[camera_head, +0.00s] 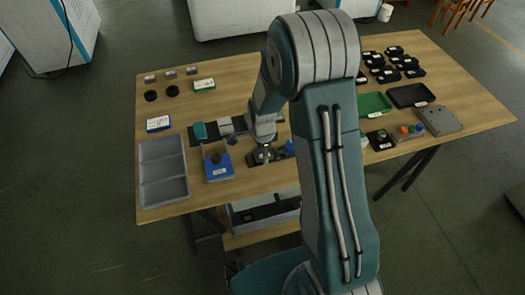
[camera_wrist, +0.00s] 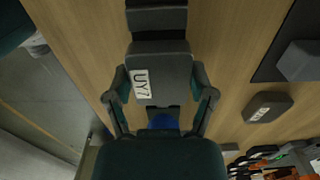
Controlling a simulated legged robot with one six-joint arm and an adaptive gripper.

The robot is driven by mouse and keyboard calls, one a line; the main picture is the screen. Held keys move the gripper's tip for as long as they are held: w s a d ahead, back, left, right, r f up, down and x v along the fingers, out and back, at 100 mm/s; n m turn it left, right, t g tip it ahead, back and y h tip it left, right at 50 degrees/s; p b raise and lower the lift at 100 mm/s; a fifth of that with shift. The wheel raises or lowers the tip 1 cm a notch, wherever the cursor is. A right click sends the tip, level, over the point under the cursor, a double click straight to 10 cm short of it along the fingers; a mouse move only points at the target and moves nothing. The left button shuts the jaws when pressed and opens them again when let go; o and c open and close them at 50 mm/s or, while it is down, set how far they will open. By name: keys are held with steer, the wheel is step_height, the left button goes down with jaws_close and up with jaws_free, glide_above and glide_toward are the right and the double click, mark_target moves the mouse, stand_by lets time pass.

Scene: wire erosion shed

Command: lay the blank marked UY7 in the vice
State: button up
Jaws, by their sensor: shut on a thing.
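The blank marked UY7 (camera_wrist: 170,78) is a dark grey plate with a white label, seen in the wrist view. My gripper (camera_wrist: 162,92) is shut on it, one finger against each side. The vice (camera_wrist: 157,20) shows as a dark body beyond the blank, with a blue part (camera_wrist: 163,121) on the near side. In the head view my gripper (camera_head: 266,146) points down over the dark vice (camera_head: 257,157), whose blue part (camera_head: 288,146) shows at its right. The blank overlaps the vice in the wrist view; I cannot tell whether it touches it.
A grey compartment tray (camera_head: 163,190) and a blue box (camera_head: 218,172) stand left of the vice. A green tray (camera_head: 372,105), a black tray (camera_head: 412,95) and a grey plate (camera_head: 437,119) lie at the right. Another labelled grey block (camera_wrist: 268,106) lies close by. Bare wood shows between them.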

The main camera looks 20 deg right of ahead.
steer(key=shift+f, duration=0.5)
stand_by(0.5)
steer(key=o, duration=1.3)
steer(key=shift+c, duration=0.2)
steer(key=shift+r, duration=3.55)
